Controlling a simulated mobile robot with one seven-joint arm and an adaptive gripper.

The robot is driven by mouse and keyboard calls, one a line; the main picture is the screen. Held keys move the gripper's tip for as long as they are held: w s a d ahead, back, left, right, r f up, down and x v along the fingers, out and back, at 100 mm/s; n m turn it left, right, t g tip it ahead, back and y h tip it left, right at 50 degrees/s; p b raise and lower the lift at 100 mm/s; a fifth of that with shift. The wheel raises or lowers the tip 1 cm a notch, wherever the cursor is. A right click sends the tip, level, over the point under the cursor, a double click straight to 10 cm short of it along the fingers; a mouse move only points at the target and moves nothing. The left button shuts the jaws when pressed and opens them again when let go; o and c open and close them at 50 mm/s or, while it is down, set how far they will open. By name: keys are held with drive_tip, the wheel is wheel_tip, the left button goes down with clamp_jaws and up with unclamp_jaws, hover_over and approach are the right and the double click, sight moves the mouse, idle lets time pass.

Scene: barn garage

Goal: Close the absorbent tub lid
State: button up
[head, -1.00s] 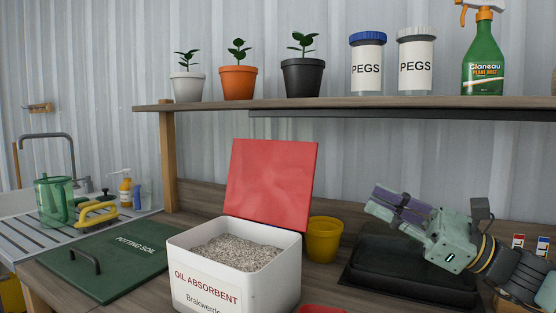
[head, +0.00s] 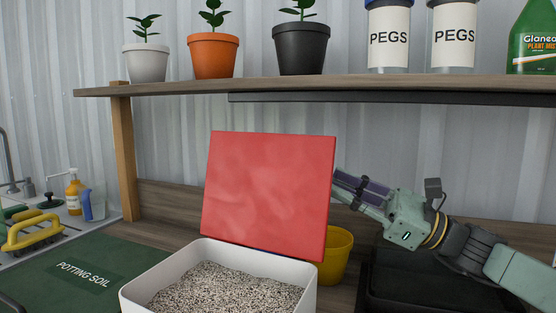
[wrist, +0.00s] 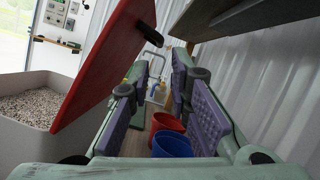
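The white absorbent tub (head: 190,262) stands on the bench, full of grey granules, and also shows at the left of the wrist view (wrist: 35,133). Its red lid (head: 268,190) stands open, upright and leaning back a little at the tub's rear edge. In the wrist view the lid (wrist: 105,65) rises tilted just left of my gripper. My gripper (head: 345,185) is at the lid's right edge in the head view, its fingertips partly hidden behind the lid. In the wrist view the purple-padded fingers (wrist: 155,95) are apart with nothing between them.
A yellow pot (head: 336,258) stands behind the tub. Red (wrist: 168,122) and blue (wrist: 172,145) pots show below my fingers. A shelf (head: 300,88) with plants and peg jars runs above. A green potting soil cover (head: 120,262) lies left.

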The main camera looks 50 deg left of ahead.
sight(287, 162)
drive_tip(key=p+x, duration=0.2)
drive_tip(key=x, duration=0.9)
drive_tip(key=shift+d, duration=0.1)
drive_tip(key=shift+c, duration=0.4)
clamp_jaws()
